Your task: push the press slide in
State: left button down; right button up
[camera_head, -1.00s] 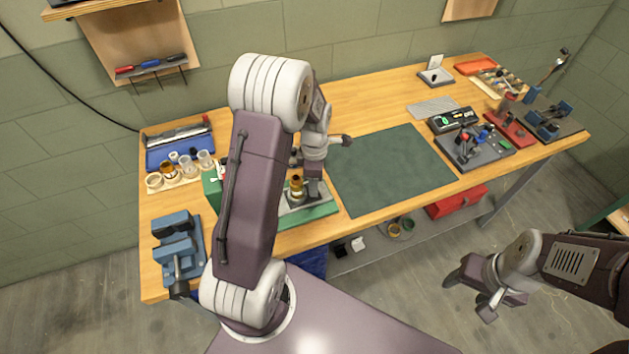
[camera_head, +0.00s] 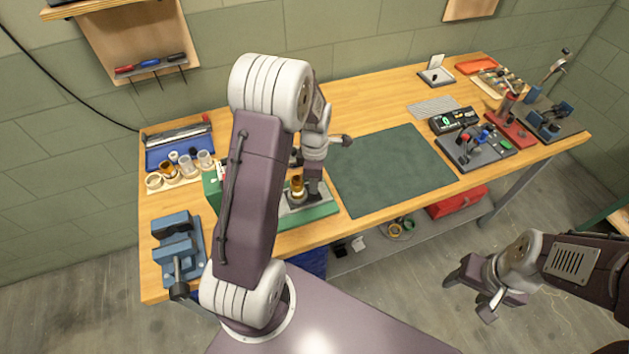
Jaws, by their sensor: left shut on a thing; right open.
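The press stands at the near edge of the bench, left of the middle. It has a green base (camera_head: 318,211), a grey slide plate (camera_head: 292,208) and an upright amber-and-dark cylinder (camera_head: 297,190). My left gripper (camera_head: 312,195) points down at the press, just right of the cylinder. It is shut on a part there, seemingly the press slide, but the fingertips are small and partly hidden. My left arm covers the left part of the press. My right gripper (camera_head: 482,290) is open and empty, off the bench's front at the lower right.
A blue vise (camera_head: 176,240) and a tray of small cups (camera_head: 180,172) lie left of the press. A dark green mat (camera_head: 390,168) to the right is clear. Several fixtures, including a black meter box (camera_head: 453,121), fill the right end. A red box (camera_head: 455,202) sits on the lower shelf.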

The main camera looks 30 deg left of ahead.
aim_at(288, 199)
pick_arm(q)
jog(key=shift+w+r, duration=0.1)
jog(key=shift+w, duration=0.05)
dwell(0.6)
jog(key=s+a, duration=0.2)
jog(key=s, duration=0.1)
jog(key=s+a, duration=0.3)
jog(key=shift+s+a, duration=0.2)
jog(key=shift+a, duration=0.1)
jog(key=c, duration=1.3)
grip_release()
jog(key=shift+d, duration=0.1)
jog(key=shift+c, duration=0.2)
jog(key=shift+o, duration=0.2)
jog(key=shift+r, duration=0.1)
